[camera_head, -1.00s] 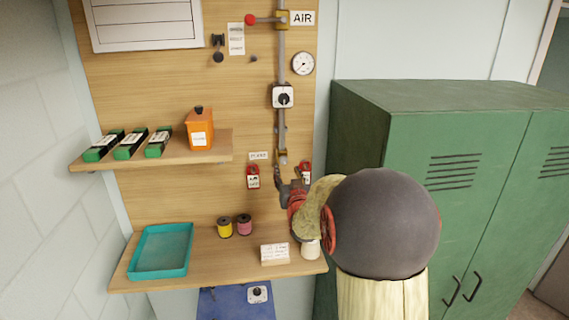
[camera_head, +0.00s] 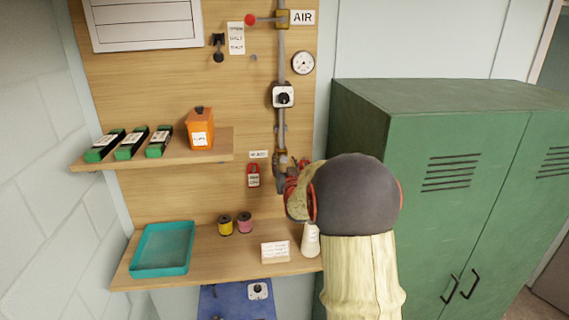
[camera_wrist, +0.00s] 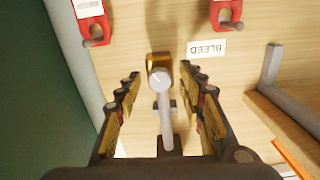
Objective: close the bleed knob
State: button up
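The bleed knob (camera_wrist: 160,80) is a small grey round piece with a pale line on it, set at a brass fitting (camera_wrist: 159,63) at the end of the grey pipe, in the middle of the wrist view. The brass fitting also shows in the head view (camera_head: 281,156), near the BLEED label (camera_head: 258,154). My gripper (camera_wrist: 160,72) is open, with one finger on each side of the knob and a visible gap to both. In the head view my gripper (camera_head: 282,176) is just below the fitting, partly hidden by my arm.
A red lock tag (camera_head: 253,176) hangs left of my gripper; two red tags (camera_wrist: 92,22) show in the wrist view. The shelf with the orange can (camera_head: 200,130) is to the left. The green cabinet (camera_head: 430,150) stands right. A white bottle (camera_head: 310,240) stands below on the lower shelf.

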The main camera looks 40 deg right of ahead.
grip_shut()
